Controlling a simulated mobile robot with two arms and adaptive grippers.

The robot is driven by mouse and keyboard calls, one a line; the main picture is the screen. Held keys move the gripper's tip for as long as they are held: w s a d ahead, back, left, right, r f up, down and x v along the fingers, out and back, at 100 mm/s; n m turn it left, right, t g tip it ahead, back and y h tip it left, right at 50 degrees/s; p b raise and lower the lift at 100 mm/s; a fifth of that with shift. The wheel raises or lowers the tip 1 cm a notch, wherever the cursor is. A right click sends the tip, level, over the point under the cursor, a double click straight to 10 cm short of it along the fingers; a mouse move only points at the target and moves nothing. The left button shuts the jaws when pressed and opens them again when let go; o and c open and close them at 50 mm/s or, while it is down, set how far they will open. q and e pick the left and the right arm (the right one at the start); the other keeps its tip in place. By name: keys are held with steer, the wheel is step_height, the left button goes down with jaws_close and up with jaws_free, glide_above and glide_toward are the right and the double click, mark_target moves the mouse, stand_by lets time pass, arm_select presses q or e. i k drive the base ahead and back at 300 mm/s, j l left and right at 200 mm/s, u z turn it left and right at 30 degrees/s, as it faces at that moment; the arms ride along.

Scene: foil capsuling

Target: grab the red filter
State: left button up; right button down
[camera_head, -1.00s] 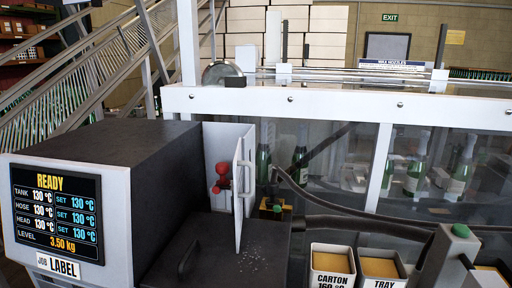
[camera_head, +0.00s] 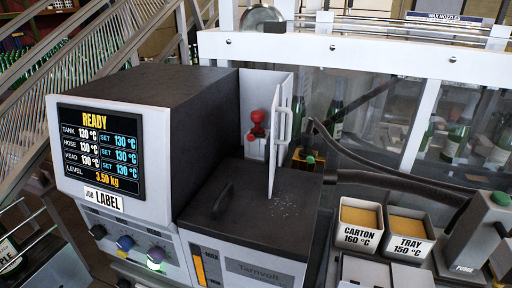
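A red filter (camera_head: 257,124) with a rounded knob on top sits in the upright white compartment at the back of the dark machine top. The white compartment door (camera_head: 279,135) stands swung open to the right of the filter. The filter's lower part meets a pale block, and its exact seating is hard to tell. Neither of my grippers shows in this view.
The machine has a READY screen (camera_head: 100,149), several front knobs, and a black handle (camera_head: 222,198) on its dark lid. A dark hose (camera_head: 375,161) runs right from behind the door.

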mark_target(258, 116)
steer(key=k+j, duration=0.15)
steer(key=j, duration=0.15)
steer(key=k+j+u, duration=0.1)
steer(key=j, duration=0.2)
steer(key=k+j, duration=0.15)
steer(key=j, duration=0.2)
steer(key=k+j+u, duration=0.1)
steer(key=j, duration=0.2)
